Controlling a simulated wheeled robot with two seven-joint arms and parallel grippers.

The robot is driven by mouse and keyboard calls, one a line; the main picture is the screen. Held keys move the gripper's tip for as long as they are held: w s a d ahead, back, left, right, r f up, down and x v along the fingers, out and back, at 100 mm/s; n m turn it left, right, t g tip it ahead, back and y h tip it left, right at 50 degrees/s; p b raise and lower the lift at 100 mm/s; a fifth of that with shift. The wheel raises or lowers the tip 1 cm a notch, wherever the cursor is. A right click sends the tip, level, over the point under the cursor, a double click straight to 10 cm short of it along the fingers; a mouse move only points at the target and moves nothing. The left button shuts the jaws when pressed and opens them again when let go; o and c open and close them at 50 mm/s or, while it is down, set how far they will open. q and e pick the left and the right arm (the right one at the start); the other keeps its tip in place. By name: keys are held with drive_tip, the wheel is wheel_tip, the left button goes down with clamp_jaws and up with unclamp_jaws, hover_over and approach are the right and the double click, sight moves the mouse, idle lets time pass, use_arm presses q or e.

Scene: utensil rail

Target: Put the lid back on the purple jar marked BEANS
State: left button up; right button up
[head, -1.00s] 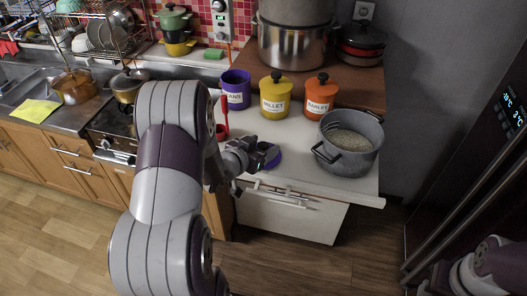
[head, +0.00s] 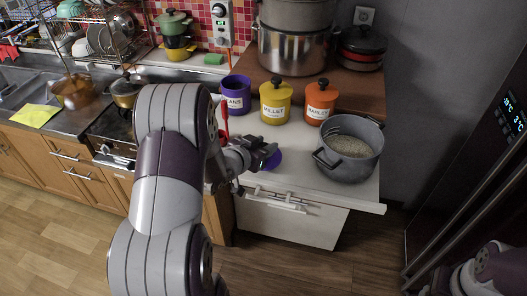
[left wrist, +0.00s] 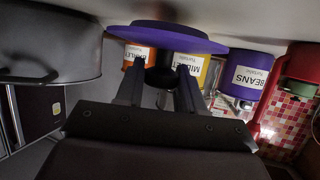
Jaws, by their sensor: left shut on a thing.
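The purple jar marked BEANS (head: 236,96) stands without a lid on the white counter, left of the yellow jar; it also shows in the left wrist view (left wrist: 247,76). The purple lid (head: 273,161) is held in front of the jars, toward the counter's front. My left gripper (head: 262,157) is shut on the lid's dark knob. In the left wrist view the lid (left wrist: 165,36) spans the fingertips (left wrist: 160,75), its disc beyond them. The head view hides part of the lid behind the gripper. My right gripper is not visible.
A yellow MILLET jar (head: 275,103) and an orange BARLEY jar (head: 321,103) stand lidded right of the purple jar. A grey pot (head: 350,148) of grain is right of my gripper. A red upright object (head: 225,118) stands beside my left arm, near the purple jar.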

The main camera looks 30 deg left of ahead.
use_arm(q)
drive_tip(key=shift+r, duration=0.9)
drive_tip(key=s+d+r+b, duration=0.2)
drive_tip(key=d+r, duration=0.5)
drive_tip(key=d, duration=0.4)
drive_tip(key=shift+s+r, duration=0.15)
drive_tip(key=shift+s, duration=0.75)
drive_tip(key=o, duration=0.4)
drive_tip(key=shift+c, duration=0.2)
drive_tip(key=c, duration=0.4)
drive_tip(key=shift+o, duration=0.2)
